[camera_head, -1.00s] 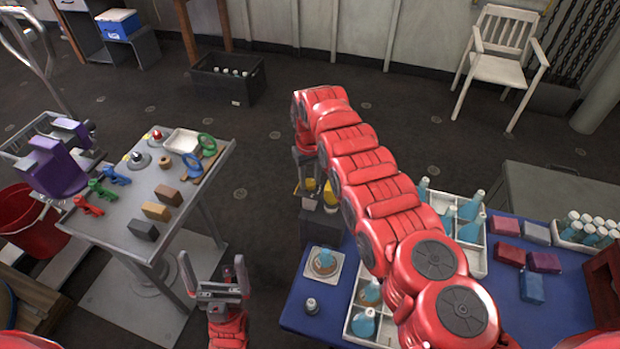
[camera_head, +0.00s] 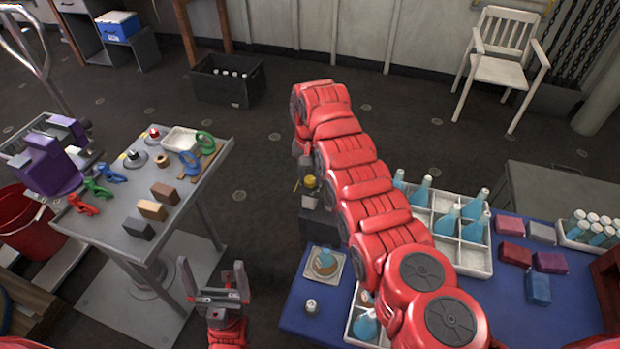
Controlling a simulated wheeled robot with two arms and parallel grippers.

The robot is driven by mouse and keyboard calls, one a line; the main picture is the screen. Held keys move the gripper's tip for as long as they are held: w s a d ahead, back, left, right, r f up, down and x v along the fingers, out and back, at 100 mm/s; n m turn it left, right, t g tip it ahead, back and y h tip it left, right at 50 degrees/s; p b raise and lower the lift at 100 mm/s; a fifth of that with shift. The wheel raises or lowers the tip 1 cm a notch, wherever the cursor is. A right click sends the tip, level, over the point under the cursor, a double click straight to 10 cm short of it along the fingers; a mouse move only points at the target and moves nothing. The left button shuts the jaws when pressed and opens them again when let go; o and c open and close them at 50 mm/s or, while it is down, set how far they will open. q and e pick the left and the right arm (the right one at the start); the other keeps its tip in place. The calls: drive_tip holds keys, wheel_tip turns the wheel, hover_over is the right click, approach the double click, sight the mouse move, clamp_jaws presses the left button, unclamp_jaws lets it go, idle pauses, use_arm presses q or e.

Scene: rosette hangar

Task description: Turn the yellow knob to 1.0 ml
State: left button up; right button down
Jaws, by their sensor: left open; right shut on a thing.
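The yellow knob (camera_head: 310,182) shows small and partly hidden at the top of a dark grey device (camera_head: 318,226) at the blue table's far left corner. My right gripper (camera_head: 307,178) points down at the knob and is shut on it; my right arm hides part of the grip. The scale and its marks are too small to read. A flask with blue liquid (camera_head: 326,259) stands on a pale square plate in front of the device. My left gripper (camera_head: 214,272) is open and empty, left of the blue table.
The blue table (camera_head: 480,322) holds white divided trays (camera_head: 470,258) with blue bottles, coloured blocks (camera_head: 550,262) and a small vial (camera_head: 311,306). A grey table (camera_head: 115,232) on the left carries clamps, blocks and rings. Floor shows between the tables.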

drive_tip(key=shift+r, duration=0.1)
idle(0.4)
drive_tip(key=c, duration=0.5)
unclamp_jaws()
drive_tip(key=shift+r, duration=0.35)
wheel_tip(320, 180, up, 8)
drive_tip(key=b, duration=0.3)
wheel_tip(320, 180, up, 9)
drive_tip(key=p, duration=0.9)
hover_over(310, 179)
drive_tip(key=shift+f, duration=0.15)
